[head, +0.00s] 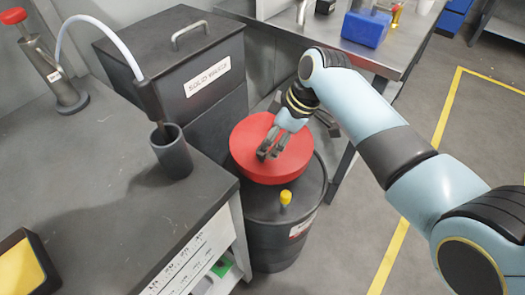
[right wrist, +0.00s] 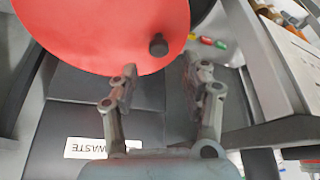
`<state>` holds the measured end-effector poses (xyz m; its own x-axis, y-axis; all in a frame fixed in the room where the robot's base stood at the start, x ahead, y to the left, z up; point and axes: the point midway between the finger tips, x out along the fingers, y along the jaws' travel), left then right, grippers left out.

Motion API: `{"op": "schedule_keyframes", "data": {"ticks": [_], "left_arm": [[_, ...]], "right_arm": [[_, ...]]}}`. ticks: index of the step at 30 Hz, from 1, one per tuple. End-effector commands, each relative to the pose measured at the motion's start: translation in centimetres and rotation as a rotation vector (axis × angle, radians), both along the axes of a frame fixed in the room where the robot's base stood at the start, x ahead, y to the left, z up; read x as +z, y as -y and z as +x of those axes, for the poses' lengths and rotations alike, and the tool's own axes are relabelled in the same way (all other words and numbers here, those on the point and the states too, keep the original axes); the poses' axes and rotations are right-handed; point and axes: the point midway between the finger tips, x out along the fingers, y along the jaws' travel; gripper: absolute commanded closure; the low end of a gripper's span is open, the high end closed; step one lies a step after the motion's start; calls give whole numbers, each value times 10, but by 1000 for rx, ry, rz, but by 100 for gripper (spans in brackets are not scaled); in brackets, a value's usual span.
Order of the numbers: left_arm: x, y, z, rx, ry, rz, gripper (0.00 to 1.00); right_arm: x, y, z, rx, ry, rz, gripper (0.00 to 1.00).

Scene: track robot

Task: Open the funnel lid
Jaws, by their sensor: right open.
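The funnel lid (head: 250,135) is a round red disc on top of a black drum (head: 270,228); it looks closed. My right gripper (head: 268,151) is over the lid in the head view and hides part of it. In the right wrist view, the red lid (right wrist: 105,25) fills the upper left, with a small dark knob (right wrist: 158,45) near its edge. The open fingers of my right gripper (right wrist: 163,82) point toward the knob, which lies just beyond and between the fingertips. Nothing is held. My left gripper is not in view.
A yellow cap (head: 285,197) sticks up from the drum top. A dark solid waste bin (head: 185,75) stands behind, a workbench (head: 110,190) with a cup (head: 171,155) at left. A metal table (head: 385,50) with a blue box (head: 366,27) stands behind my arm. Floor at right is clear.

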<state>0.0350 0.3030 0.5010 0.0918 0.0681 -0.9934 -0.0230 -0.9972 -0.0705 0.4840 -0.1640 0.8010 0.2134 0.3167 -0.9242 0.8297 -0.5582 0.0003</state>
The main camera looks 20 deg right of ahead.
Motion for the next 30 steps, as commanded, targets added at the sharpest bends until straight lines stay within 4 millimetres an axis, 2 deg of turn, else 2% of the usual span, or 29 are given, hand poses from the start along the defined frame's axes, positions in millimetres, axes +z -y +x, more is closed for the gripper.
{"op": "schedule_keyframes", "data": {"ticks": [3, 9, 20, 30], "left_arm": [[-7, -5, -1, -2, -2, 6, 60], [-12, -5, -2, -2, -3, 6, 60], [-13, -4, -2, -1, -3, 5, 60], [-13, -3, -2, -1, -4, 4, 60]], "right_arm": [[-24, -7, 5, 0, -2, 0, 53], [-47, -16, 10, -1, -2, 0, 53], [-51, -17, 12, 0, 1, -1, 53], [-51, -17, 12, -1, 0, -1, 96]]}}
